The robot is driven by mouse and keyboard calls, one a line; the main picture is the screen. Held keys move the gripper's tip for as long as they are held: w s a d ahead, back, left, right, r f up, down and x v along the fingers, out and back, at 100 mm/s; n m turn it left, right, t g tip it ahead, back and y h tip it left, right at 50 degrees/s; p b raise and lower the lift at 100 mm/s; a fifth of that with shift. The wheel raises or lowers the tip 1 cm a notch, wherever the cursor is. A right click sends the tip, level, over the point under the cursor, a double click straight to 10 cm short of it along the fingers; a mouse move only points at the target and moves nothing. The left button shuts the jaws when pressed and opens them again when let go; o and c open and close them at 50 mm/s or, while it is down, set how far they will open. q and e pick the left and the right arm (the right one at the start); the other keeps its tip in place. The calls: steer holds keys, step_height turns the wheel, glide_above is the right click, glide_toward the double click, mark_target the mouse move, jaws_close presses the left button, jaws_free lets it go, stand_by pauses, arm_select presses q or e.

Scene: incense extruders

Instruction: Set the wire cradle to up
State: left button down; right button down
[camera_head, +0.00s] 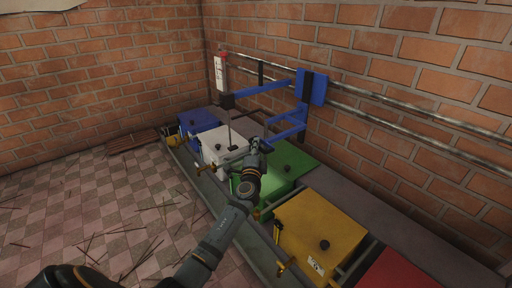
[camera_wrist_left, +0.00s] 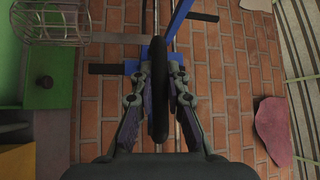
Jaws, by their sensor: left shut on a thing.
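My left gripper (camera_head: 262,145) is over the row of coloured boxes, beside the blue wall-mounted arm (camera_head: 287,133). In the left wrist view its fingers (camera_wrist_left: 158,100) are shut on a long black rounded handle (camera_wrist_left: 158,70), seen nearly edge-on between them. The blue arm's parts (camera_wrist_left: 182,14) show behind the handle. The wire cradle (camera_wrist_left: 55,20) is at the upper left of the wrist view, partly cut off by the frame, over the green box (camera_wrist_left: 40,60). I cannot make the cradle out clearly in the head view. My right gripper is out of view.
Blue (camera_head: 198,122), white (camera_head: 222,138), green (camera_head: 290,163), yellow (camera_head: 320,225) and red (camera_head: 395,272) boxes stand in a row along the brick wall. Pipes (camera_head: 400,108) run along that wall. A red-and-white cylinder (camera_head: 221,75) is near the corner. Thin sticks lie on the tiled floor at left.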

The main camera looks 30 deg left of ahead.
arm_select(q)
steer(key=c, duration=1.3)
jaws_free()
steer(key=shift+f, duration=0.15)
steer(key=shift+c, duration=0.2)
steer(key=v, duration=1.2)
